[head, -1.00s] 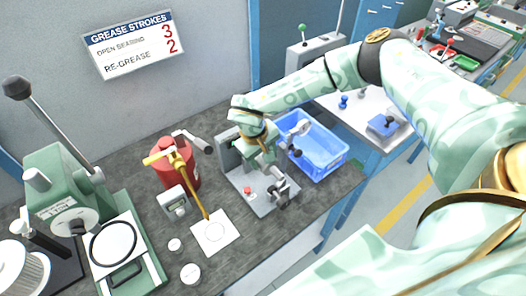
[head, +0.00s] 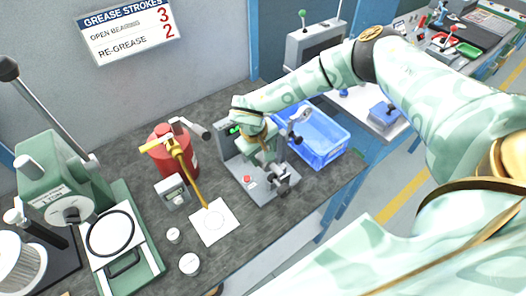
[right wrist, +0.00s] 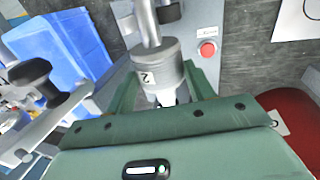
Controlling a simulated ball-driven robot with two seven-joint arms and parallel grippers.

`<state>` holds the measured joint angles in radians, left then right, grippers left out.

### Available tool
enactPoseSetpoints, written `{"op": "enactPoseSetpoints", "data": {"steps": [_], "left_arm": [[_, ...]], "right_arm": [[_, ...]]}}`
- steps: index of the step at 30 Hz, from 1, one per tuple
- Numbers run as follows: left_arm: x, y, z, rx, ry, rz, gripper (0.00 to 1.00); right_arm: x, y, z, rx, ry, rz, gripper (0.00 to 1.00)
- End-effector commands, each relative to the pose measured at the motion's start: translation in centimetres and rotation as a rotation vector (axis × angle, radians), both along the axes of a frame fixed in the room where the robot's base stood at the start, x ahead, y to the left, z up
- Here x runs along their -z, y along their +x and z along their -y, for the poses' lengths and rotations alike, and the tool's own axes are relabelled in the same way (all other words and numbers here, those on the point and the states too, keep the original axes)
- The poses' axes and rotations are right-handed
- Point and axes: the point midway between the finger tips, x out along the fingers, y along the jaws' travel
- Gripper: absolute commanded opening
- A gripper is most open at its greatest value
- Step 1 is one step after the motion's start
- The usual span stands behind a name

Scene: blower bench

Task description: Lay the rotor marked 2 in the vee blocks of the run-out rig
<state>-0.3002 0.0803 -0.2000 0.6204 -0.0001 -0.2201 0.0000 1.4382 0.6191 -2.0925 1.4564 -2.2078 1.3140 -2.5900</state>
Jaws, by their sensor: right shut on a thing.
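The run-out rig (head: 262,187) is a grey plate with a red button, an upright box and metal posts, on the bench in the head view. My right gripper (head: 266,158) is low over it, pointing down. In the right wrist view the gripper (right wrist: 166,98) is shut on the rotor marked 2 (right wrist: 160,62), a grey metal cylinder with a shaft and a "2" label. The rig's red button (right wrist: 207,49) shows beside it. The vee blocks are mostly hidden, so I cannot tell whether the shaft touches them. My left gripper is not in view.
A blue crate (head: 325,152) stands just right of the rig. A red grease can (head: 160,165) with a yellow pump, a small gauge (head: 173,192) and a white sheet (head: 214,223) are to its left. A green press (head: 60,180) stands far left.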

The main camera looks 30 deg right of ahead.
Motion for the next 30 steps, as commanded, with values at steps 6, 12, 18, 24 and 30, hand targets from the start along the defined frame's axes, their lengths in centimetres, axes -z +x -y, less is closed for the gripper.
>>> {"op": "enactPoseSetpoints", "data": {"steps": [6, 12, 18, 24, 30], "left_arm": [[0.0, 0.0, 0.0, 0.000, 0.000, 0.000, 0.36], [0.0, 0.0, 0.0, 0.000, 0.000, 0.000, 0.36], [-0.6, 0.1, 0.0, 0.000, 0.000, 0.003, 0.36], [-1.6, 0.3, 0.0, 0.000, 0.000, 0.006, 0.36], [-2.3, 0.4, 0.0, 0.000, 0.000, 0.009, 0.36]], "right_arm": [[-0.1, 0.1, 0.0, 0.001, 0.000, 0.002, 0.79], [0.0, -0.1, 0.0, -0.001, 0.000, -0.002, 0.79], [-2.2, 0.0, -0.4, 0.000, 0.000, 0.002, 0.79], [-7.4, 0.0, -1.7, -0.002, 0.002, 0.007, 0.79], [-12.4, -0.1, -2.8, -0.001, 0.000, 0.006, 0.79]]}}
